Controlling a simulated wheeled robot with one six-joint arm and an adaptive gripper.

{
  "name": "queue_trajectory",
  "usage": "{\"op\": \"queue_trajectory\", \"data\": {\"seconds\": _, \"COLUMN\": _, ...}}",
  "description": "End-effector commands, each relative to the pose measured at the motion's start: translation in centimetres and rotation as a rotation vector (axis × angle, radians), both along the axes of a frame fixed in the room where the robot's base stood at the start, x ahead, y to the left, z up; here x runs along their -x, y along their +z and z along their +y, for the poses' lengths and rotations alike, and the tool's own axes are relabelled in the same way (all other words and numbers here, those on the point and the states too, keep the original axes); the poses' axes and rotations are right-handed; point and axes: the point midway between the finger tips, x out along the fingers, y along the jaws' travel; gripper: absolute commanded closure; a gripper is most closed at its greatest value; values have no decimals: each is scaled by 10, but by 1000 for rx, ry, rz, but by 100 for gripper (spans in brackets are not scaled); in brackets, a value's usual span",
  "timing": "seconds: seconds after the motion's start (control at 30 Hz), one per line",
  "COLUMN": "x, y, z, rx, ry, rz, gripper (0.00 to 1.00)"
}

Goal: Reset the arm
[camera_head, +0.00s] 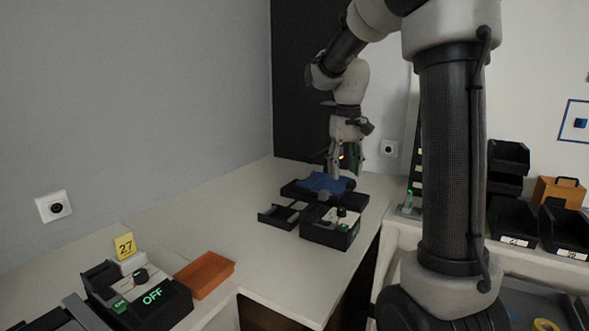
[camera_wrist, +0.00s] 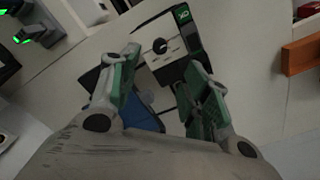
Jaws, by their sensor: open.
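My gripper (camera_head: 343,160) is above the far end of the white counter, just over a blue item (camera_head: 325,182) lying on a black tray-like base (camera_head: 296,192). In the wrist view my gripper (camera_wrist: 160,85) has its two green-padded fingers spread apart, with nothing held between them. The blue item (camera_wrist: 142,115) shows behind the left finger, partly hidden. A black box with a white top and a dark knob (camera_wrist: 161,46) lies beyond the fingertips. I cannot tell whether the fingers touch the blue item.
The knob box (camera_head: 331,228) stands right of a small black open tray (camera_head: 281,215). Nearer are an "OFF" box (camera_head: 152,296), a yellow "27" sign (camera_head: 125,246) and an orange tray (camera_head: 205,275). Black bins (camera_head: 513,222) stand at right. The counter's middle (camera_head: 250,245) is clear.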

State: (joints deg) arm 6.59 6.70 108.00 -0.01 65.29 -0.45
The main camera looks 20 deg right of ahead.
Motion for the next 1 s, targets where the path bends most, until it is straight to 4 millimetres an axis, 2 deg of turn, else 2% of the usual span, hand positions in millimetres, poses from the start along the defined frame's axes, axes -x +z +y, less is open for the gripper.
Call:
{"op": "queue_trajectory", "data": {"seconds": 0.13, "x": -2, "y": 0, "z": 0, "rx": 1, "ry": -1, "rz": -10, "gripper": 53}}
{"op": "queue_trajectory", "data": {"seconds": 0.23, "x": 9, "y": -17, "z": 1, "rx": -1, "ry": -3, "rz": 13, "gripper": 53}}
{"op": "queue_trajectory", "data": {"seconds": 0.3, "x": 33, "y": -23, "z": 4, "rx": -3, "ry": -4, "rz": 18, "gripper": 53}}
{"op": "queue_trajectory", "data": {"seconds": 0.37, "x": 55, "y": -21, "z": 9, "rx": -1, "ry": 1, "rz": 3, "gripper": 53}}
{"op": "queue_trajectory", "data": {"seconds": 0.7, "x": 191, "y": -7, "z": 39, "rx": 13, "ry": 55, "rz": -185, "gripper": 53}}
{"op": "queue_trajectory", "data": {"seconds": 0.83, "x": 224, "y": -6, "z": 46, "rx": 16, "ry": 77, "rz": -267, "gripper": 53}}
{"op": "queue_trajectory", "data": {"seconds": 1.0, "x": 237, "y": 7, "z": 50, "rx": 18, "ry": 96, "rz": -354, "gripper": 53}}
